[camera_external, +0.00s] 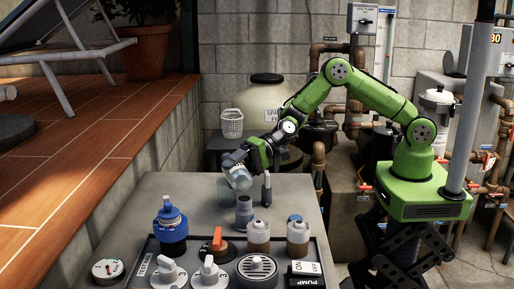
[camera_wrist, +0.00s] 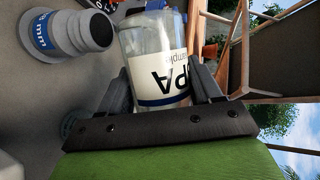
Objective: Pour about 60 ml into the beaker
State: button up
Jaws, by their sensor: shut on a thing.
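My gripper (camera_external: 252,160) is shut on a clear sample bottle (camera_external: 238,174) and holds it tilted above the far part of the grey table. In the wrist view the bottle (camera_wrist: 150,40) sits between both fingers, its white label with dark letters upside down. A faint clear vessel, apparently the beaker (camera_external: 223,191), stands on the table just below and left of the bottle. It is partly hidden, and its liquid level cannot be told. A faint round rim shows at the lower left of the wrist view; I cannot tell whether it is the beaker.
A grey stepped fitting (camera_external: 244,213) stands close in front of the beaker and shows in the wrist view (camera_wrist: 75,32).

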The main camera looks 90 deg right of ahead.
jog(key=shift+r+m+y, duration=0.3)
jog(key=shift+r+m, duration=0.1)
dwell(0.6)
jog(key=shift+a, duration=0.1)
jog(key=shift+s+a+r, duration=0.1)
jog(key=shift+s+a, duration=0.25)
jog(key=shift+s+a, duration=0.1)
dwell(0.4)
jog(key=shift+a+m, duration=0.15)
jog(key=shift+m, duration=0.15)
dwell(0.4)
jog(key=shift+y+b, duration=0.3)
jog(key=shift+y, duration=0.1)
dwell(0.9)
